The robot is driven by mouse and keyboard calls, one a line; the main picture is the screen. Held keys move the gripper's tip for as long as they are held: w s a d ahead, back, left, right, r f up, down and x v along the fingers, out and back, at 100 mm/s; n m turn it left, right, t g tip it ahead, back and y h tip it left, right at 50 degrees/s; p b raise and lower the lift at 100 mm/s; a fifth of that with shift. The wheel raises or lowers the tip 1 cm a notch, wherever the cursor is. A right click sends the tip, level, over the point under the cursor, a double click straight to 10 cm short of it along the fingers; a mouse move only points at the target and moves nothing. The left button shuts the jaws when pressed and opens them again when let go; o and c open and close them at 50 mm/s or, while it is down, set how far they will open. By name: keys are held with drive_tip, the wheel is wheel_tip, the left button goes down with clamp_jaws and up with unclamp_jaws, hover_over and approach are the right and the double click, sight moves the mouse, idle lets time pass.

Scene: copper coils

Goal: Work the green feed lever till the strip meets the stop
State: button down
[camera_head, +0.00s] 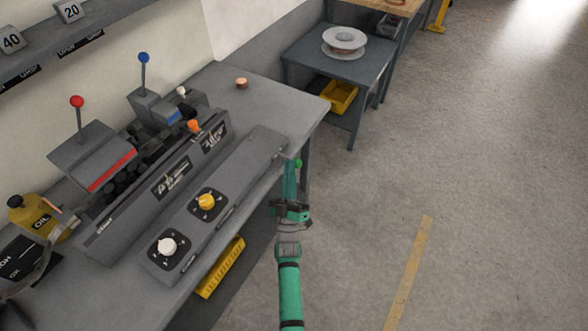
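A small bright green knob (298,162) shows at the bench's right edge, close to the far end of my teal arm; it looks like the green lever's end, and its shaft is hidden or too small to make out. My gripper (290,208) appears as a dark part on the arm, just below the green knob in the picture. Its fingers are not clear, and I cannot tell whether it touches the lever. The machine (165,180) stands on the bench to the left. I cannot make out the strip or the stop.
The machine carries a red-knobbed lever (77,101), a blue-knobbed lever (143,57) and an orange knob (194,126). The front panel has yellow (206,201) and white (167,246) knobs. A side table (300,58) holds a spool (345,38). Floor at right is clear.

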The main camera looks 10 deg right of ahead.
drive_tip(key=shift+d+f, duration=0.25)
drive_tip(key=shift+f, duration=0.05)
drive_tip(key=s+a+f, duration=0.3)
drive_tip(key=s+a, duration=0.2)
drive_tip(key=s, duration=0.2)
drive_tip(key=shift+a, duration=0.3)
idle(0.4)
drive_tip(key=shift+s, duration=0.1)
idle(0.7)
drive_tip(key=s+a+f+m+g+y, duration=0.1)
drive_tip(key=s+a+f+g+y, duration=0.1)
drive_tip(key=s, duration=0.8)
drive_tip(key=s+a+f+m+g+y, duration=0.2)
drive_tip(key=s+g, duration=0.1)
drive_tip(key=s, duration=0.7)
drive_tip(key=s+r+m+g+y, duration=0.1)
drive_tip(key=s+r+g, duration=0.3)
drive_tip(key=s, duration=1.1)
wheel_tip(320, 180, up, 3)
drive_tip(key=shift+d+f+m+g, duration=0.1)
drive_tip(key=shift+d+m+g, duration=0.3)
drive_tip(key=shift+m, duration=0.5)
